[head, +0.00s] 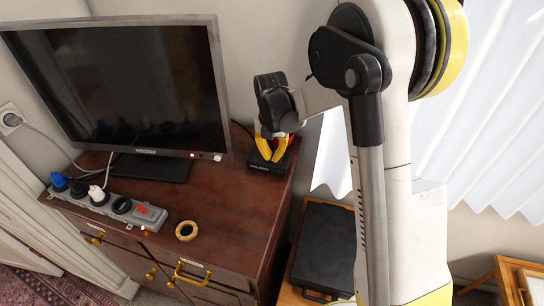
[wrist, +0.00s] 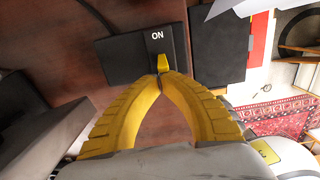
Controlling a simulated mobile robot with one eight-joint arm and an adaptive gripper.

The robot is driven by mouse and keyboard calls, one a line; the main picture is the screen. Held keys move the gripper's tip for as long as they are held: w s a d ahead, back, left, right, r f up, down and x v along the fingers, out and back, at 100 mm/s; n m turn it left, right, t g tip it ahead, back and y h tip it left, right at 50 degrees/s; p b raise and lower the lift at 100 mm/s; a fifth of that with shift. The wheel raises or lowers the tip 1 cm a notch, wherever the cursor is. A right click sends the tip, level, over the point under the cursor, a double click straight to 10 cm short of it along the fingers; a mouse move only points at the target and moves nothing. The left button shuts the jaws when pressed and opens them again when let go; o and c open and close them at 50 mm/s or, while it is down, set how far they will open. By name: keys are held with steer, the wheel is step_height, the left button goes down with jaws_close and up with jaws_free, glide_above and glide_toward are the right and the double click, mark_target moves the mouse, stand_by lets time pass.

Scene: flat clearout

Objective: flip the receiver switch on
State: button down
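The receiver is a small black box at the back right of the wooden cabinet, showing in the head view (head: 262,168) and in the wrist view (wrist: 125,58).
A monitor (head: 125,85) stands left of the receiver. A power strip (head: 120,205) with plugs and a red switch lies along the cabinet's front, with a wooden ring (head: 187,231) beside it. A black case (head: 325,245) lies lower, right of the cabinet.

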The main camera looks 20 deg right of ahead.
steer(key=shift+w+d+r, duration=0.15)
steer(key=shift+w+r, duration=0.05)
steer(key=shift+w, duration=0.05)
steer(key=shift+w+d+r+b, duration=0.35)
steer(key=shift+w+d+b, duration=0.1)
steer(key=shift+w+b, duration=0.2)
steer(key=shift+r, duration=0.15)
steer(key=shift+r+p, duration=0.5)
steer(key=shift+r, duration=0.2)
step_height(320, 180, up, 12)
steer(key=shift+s+a, duration=0.15)
steer(key=shift+s, duration=0.05)
stand_by(0.4)
